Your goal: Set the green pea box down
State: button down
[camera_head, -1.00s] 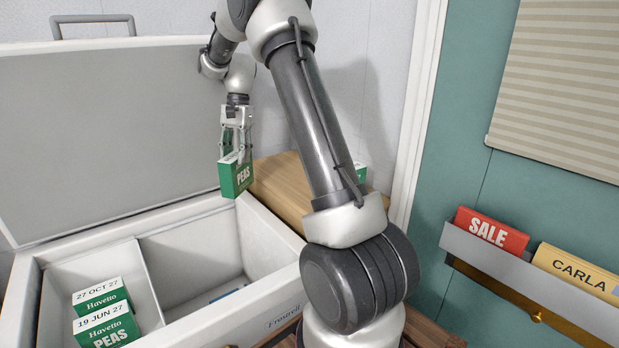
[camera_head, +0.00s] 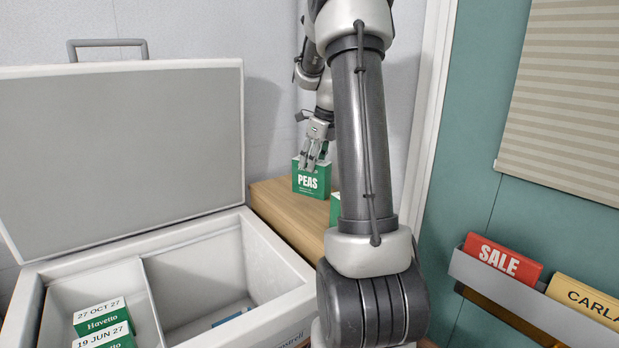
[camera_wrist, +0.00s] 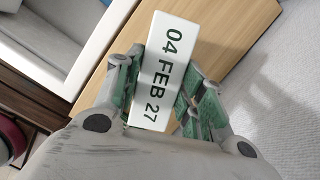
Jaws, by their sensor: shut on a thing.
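The green pea box (camera_head: 311,180) with white "PEAS" lettering is upright over the wooden surface (camera_head: 268,196) beside the freezer. My gripper (camera_head: 314,163) is shut on it from above. In the wrist view the box's white top (camera_wrist: 163,72) reads "04 FEB 27" and sits between my two fingers (camera_wrist: 160,95). I cannot tell whether the box's bottom touches the wood. Another green box (camera_head: 335,208) stands on the wood to the right, mostly hidden behind my arm.
The open chest freezer (camera_head: 268,243) is at left, its lid (camera_head: 122,150) raised. Its left compartment holds green pea boxes (camera_head: 104,326); a blue item (camera_head: 232,315) lies in the other. A wall rack (camera_head: 490,285) with "SALE" (camera_head: 503,258) and "CARLA" cards is at right.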

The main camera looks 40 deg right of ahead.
aim_at(311, 178)
jog(key=shift+f, duration=2.1)
jog(key=c, duration=0.9)
grip_release()
jog(key=shift+f, duration=0.15)
